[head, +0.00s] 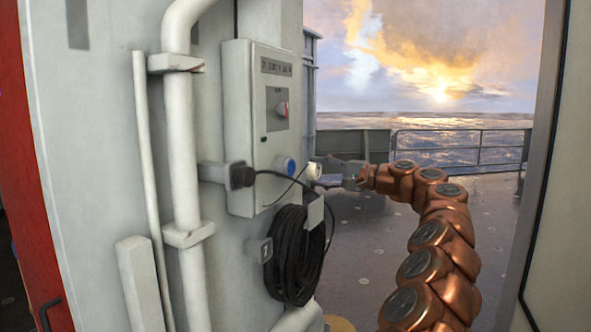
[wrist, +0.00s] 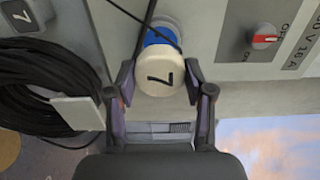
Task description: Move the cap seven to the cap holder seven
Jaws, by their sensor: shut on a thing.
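Cap seven (wrist: 160,78) is a round white cap with a black 7 facing the wrist camera; it also shows in the head view (head: 314,171). My gripper (wrist: 163,90) is shut on the cap, one finger at each side; in the head view my gripper (head: 330,178) reaches it from the right. Behind the cap is a blue round socket (head: 287,166), also partly seen in the wrist view (wrist: 157,38). In the head view the cap looks apart from the socket. A grey bracket with a 7 label (wrist: 22,15) also shows in the head view (head: 266,250); I cannot tell whether it is the cap holder.
A grey switch box (head: 248,100) with a red switch (wrist: 266,38) is on the wall. A black cable coil (head: 293,262) hangs below it, and a loose cable crosses near the cap. White pipes (head: 183,130) stand at left. Open deck lies to the right.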

